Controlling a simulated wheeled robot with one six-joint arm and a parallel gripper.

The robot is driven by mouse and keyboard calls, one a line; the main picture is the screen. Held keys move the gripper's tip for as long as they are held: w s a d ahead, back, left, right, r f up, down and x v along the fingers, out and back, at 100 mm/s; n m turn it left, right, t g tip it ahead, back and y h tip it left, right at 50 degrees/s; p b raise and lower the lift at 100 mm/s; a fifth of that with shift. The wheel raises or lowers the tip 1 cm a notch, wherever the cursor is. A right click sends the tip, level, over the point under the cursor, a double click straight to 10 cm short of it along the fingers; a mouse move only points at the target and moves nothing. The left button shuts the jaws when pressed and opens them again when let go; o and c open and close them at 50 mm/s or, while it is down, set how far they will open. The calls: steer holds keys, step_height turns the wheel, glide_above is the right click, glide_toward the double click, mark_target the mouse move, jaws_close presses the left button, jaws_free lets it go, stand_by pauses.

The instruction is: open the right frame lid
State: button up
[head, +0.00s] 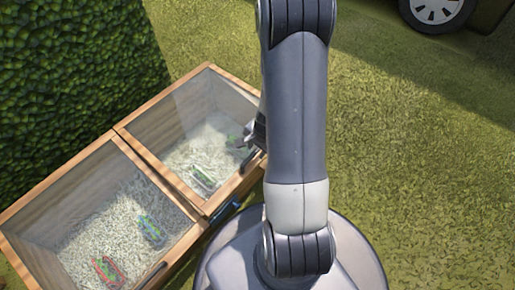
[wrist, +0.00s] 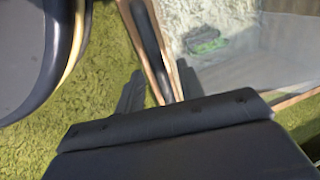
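The right frame lid (head: 207,73) is a glass pane in a wooden rim, and it looks shut over the right-hand box. Its dark bar handle (head: 226,211) is on the front edge and also shows in the wrist view (wrist: 150,38). My gripper (head: 253,137) is over the lid's front edge near the far corner, partly hidden by my arm. In the wrist view my gripper (wrist: 160,88) is open, its fingers apart on either side of the wooden rim and the handle's near end. I cannot tell whether they touch the wood.
The left frame lid (head: 62,182) adjoins on the left, also looking shut. Small green and red packs (head: 150,229) lie on pale bedding under the glass. A hedge (head: 60,80) stands behind. Grass (head: 420,190) is open to the right; a vehicle wheel (head: 437,10) is at top right.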

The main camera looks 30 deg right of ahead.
steer(key=shift+c, duration=0.4)
jaws_close()
steer(key=w+a+r+p, duration=0.2)
steer(key=w+r+p, duration=0.3)
steer(key=r+p, duration=0.5)
steer(key=w+a+r+p, duration=0.2)
steer(key=w+r+p, duration=0.4)
steer(key=r+p, duration=0.5)
steer(key=w+a+r+p, duration=0.2)
steer(key=w+r+p, duration=0.3)
steer(key=r+p, duration=0.6)
steer(key=shift+w+r+p, duration=0.15)
steer(key=shift+w+p, duration=0.05)
steer(key=shift+p, duration=0.7)
